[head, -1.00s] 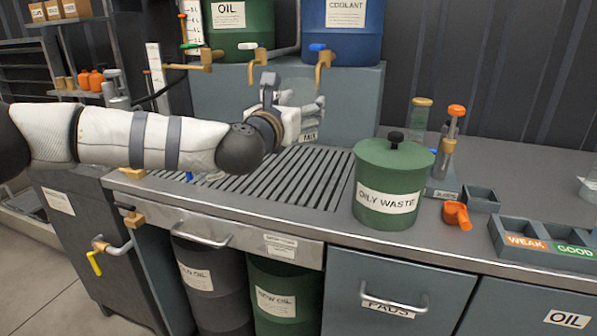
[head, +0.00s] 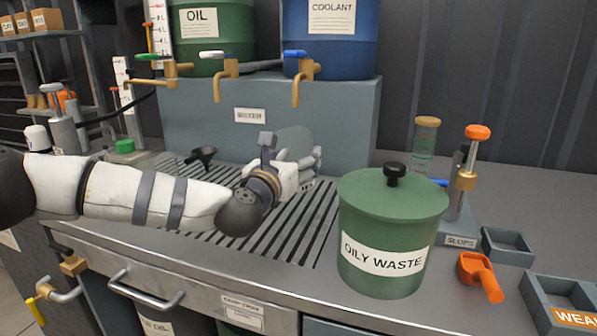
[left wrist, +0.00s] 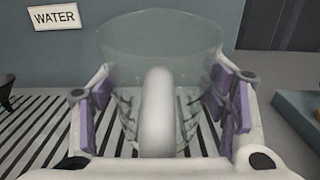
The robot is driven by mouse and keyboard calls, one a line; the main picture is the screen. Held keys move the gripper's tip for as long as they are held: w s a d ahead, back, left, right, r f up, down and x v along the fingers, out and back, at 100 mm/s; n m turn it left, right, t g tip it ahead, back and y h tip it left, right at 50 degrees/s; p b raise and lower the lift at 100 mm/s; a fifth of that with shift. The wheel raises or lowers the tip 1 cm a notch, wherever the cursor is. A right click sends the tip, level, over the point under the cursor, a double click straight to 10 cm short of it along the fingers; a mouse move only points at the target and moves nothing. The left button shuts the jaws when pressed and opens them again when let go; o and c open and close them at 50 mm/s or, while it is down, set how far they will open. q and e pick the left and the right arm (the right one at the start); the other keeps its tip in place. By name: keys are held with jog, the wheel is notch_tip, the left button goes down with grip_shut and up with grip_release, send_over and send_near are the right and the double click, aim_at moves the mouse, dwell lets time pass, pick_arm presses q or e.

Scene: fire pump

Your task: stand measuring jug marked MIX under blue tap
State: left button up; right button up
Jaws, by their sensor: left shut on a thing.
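The clear measuring jug (head: 293,142) is in my left gripper (head: 300,168), over the slatted drain grate. In the left wrist view the clear jug (left wrist: 160,40) stands beyond its pale handle (left wrist: 157,112), with the purple finger pads of my left gripper (left wrist: 165,100) on either side. The jug's label is only partly in sight and I cannot read it. The blue tap (head: 298,68) has its spout above the jug in the head view. I cannot tell whether the jug's base touches the grate. My right gripper is not in view.
The green oily waste bin (head: 392,230) stands right of the grate (head: 300,230). A white-handled tap (head: 225,66) and a green-handled tap (head: 160,70) are left of the blue one. A black funnel (head: 202,156) lies on the grate's left. An orange-handled dispenser (head: 466,170) stands at right.

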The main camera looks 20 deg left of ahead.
pick_arm(q)
jog(key=f, duration=0.3)
jog(key=shift+w+f+b, duration=0.25)
jog(key=shift+f+b, duration=0.05)
jog(key=shift+b, duration=0.1)
jog(key=shift+s+f, duration=0.1)
jog(key=shift+s, duration=0.1)
jog(key=shift+s+r, duration=0.25)
jog(key=shift+r, duration=0.05)
jog(key=o, duration=1.1)
jog(key=shift+f, duration=0.1)
jog(key=o, duration=0.3)
jog(key=shift+w, duration=0.1)
jog(key=shift+o, duration=0.2)
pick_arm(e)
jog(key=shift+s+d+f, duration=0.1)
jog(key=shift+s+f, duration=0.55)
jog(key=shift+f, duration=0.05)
pick_arm(q)
jog(key=s, duration=1.2)
jog(key=shift+a, duration=0.2)
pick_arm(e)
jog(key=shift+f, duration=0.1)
